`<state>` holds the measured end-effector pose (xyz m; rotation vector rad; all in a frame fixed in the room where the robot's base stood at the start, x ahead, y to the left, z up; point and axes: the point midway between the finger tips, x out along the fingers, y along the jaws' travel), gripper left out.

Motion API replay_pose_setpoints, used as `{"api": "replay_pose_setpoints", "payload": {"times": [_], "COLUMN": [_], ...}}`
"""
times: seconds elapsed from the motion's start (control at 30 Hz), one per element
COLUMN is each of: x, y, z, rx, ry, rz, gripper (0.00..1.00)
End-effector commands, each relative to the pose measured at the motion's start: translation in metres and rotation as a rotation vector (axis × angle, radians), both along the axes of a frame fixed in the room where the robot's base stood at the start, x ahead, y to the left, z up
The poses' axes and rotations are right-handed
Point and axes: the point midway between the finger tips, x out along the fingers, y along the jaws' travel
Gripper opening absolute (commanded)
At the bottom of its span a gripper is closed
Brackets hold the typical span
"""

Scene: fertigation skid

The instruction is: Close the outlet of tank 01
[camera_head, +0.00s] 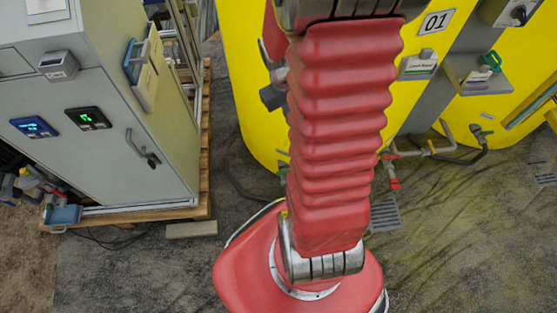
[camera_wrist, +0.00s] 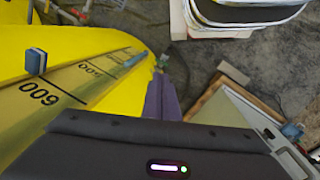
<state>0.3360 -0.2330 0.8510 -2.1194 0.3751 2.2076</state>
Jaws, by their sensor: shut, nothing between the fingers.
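Tank 01 is a yellow tank (camera_head: 245,90) behind my arm in the head view, with a white "01" plate (camera_head: 437,22). My arm hides much of its front. Low beside the arm, a red-handled valve (camera_head: 391,172) sits on grey pipework by the tank's foot; I cannot tell its position. A small green fitting (camera_head: 283,170) shows on the arm's other side, partly covered. In the wrist view, the dark purple fingers of my gripper (camera_wrist: 161,98) are together and empty, in front of a yellow tank wall (camera_wrist: 60,45) with an upside-down "600" scale.
A grey control cabinet (camera_head: 90,150) stands on a wooden pallet at left in the head view. A floor grate (camera_head: 385,214) and open concrete floor lie in front of the tanks.

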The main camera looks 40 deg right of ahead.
Motion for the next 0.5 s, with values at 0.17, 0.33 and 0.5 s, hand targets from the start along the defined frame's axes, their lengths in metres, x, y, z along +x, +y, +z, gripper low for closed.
{"api": "replay_pose_setpoints", "payload": {"times": [0.17, 0.33, 0.5], "x": [-0.008, -0.019, -0.031], "y": [-0.029, -0.052, -0.069], "z": [-0.043, -0.082, -0.12], "rx": [0.011, 0.026, 0.046], "ry": [0.04, 0.069, 0.09], "rz": [0.019, 0.044, 0.069], "gripper": [0.0, 0.0, 0.0]}}
